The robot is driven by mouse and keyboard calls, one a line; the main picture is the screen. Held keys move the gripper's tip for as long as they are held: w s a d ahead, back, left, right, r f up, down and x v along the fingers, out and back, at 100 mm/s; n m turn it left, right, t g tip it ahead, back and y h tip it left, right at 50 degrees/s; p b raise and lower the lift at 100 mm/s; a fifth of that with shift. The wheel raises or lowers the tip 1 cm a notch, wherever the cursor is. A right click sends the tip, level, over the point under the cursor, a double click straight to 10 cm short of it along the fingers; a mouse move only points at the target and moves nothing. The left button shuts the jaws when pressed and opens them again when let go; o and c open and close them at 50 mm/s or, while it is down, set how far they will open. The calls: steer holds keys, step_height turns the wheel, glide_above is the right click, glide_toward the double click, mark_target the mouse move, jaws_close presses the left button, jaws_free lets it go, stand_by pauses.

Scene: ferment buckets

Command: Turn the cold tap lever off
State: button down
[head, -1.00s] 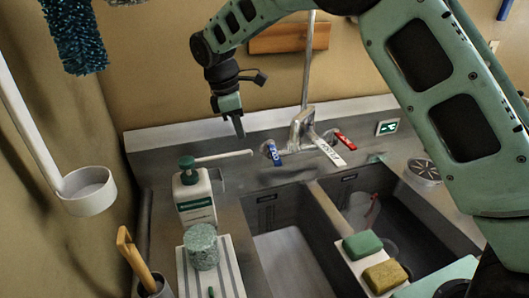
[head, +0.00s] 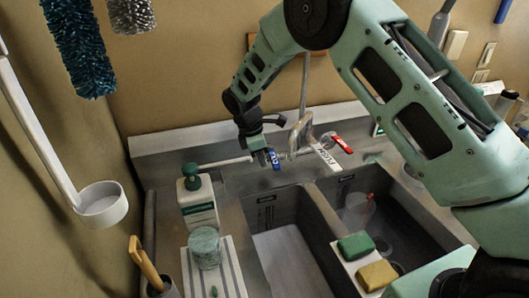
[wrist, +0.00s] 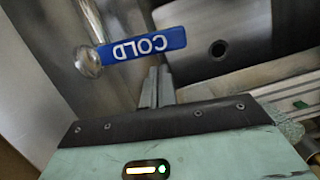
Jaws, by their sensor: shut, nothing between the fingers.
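The cold tap lever (head: 274,159) is blue with white lettering and sits left of the tap body at the back of the sink. In the wrist view the lever (wrist: 145,46) reads COLD upside down and joins a shiny metal stem (wrist: 88,62) at its left. My gripper (wrist: 157,76) is shut and empty, its fingertips just below the lever in that view; whether they touch it I cannot tell. In the head view my gripper (head: 258,156) is beside the lever, its tips partly hidden. The red lever (head: 343,145) is on the tap's right.
A green sponge (head: 356,245) and a yellow sponge (head: 377,275) lie on the divider.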

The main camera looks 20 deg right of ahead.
steer(key=shift+d, duration=0.4)
steer(key=shift+s+d+f+n, duration=0.1)
steer(key=shift+s+d+n, duration=0.05)
steer(key=shift+d+n, duration=0.35)
steer(key=shift+s+d+n, duration=0.15)
steer(key=shift+d+n, duration=0.25)
steer(key=shift+d, duration=0.1)
